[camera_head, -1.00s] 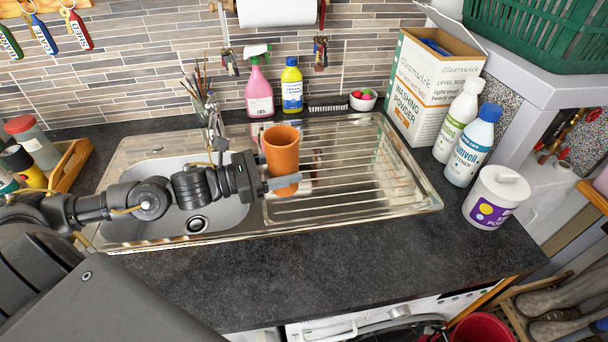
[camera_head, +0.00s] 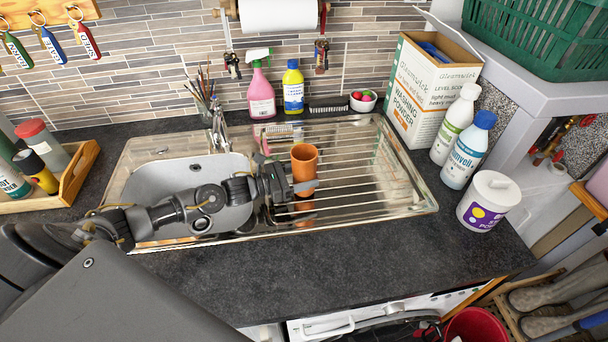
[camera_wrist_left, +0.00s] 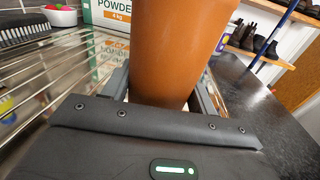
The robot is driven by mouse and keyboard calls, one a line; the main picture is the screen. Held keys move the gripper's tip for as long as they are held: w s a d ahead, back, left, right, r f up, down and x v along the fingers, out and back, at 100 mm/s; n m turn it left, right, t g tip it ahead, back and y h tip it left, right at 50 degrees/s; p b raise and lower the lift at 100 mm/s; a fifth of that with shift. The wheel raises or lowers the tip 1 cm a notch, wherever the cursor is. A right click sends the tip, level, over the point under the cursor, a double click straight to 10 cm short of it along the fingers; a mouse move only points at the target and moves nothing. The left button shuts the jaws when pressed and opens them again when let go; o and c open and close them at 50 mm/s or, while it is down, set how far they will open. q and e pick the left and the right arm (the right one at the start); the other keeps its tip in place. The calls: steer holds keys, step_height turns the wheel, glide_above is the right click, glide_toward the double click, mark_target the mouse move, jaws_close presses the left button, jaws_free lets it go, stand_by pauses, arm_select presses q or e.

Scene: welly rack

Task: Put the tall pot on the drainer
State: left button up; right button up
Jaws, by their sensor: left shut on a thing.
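The tall pot (camera_head: 304,165) is an orange-brown terracotta cylinder, upright in the head view over the left part of the ribbed metal drainer (camera_head: 365,180). My left gripper (camera_head: 303,186) is shut on its sides. In the left wrist view the pot (camera_wrist_left: 175,50) stands between the two fingers, with its rim out of frame. The pot's reflection shows in the drainer below it; whether its base touches the ribs I cannot tell. My right gripper is not in view.
The sink bowl (camera_head: 170,185) lies left of the drainer. A brush (camera_head: 328,104), a small bowl (camera_head: 363,101) and bottles stand behind it. The washing powder box (camera_head: 425,95) and a white tub (camera_head: 486,203) stand to the right. Most of the drainer is bare.

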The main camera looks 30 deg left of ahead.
arm_select(q)
steer(key=shift+f, duration=0.35)
steer(key=shift+f, duration=0.1)
steer(key=o, duration=0.6)
steer(key=shift+b, duration=0.3)
steer(key=o, duration=0.5)
